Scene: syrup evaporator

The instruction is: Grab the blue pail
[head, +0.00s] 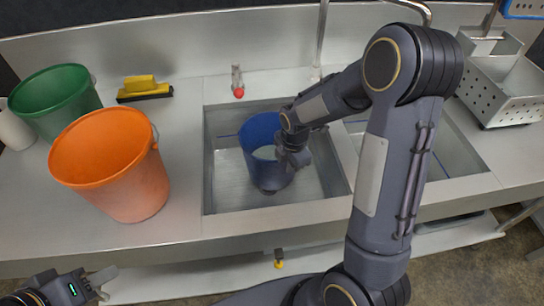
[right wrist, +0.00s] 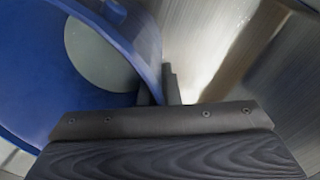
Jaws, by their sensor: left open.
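The blue pail (head: 259,134) is in the left sink basin, partly hidden by my right arm. It also fills the left of the right wrist view (right wrist: 25,85), with a pale grey round surface inside. My right gripper (head: 293,160) is at the pail's right side. In the right wrist view its two dark fingers (right wrist: 158,92) are close together, one on each side of the pail's wall, and look shut on it. My left gripper (head: 100,284) is open and empty at the lower left, in front of the counter and far from the pail.
An orange pail (head: 110,165) and a green pail (head: 55,100) stand on the counter left of the sink (head: 208,165). A yellow-handled brush (head: 145,88) lies behind them. A red-tipped tap (head: 238,84) is behind the basin. A perforated metal box (head: 510,100) stands at the right.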

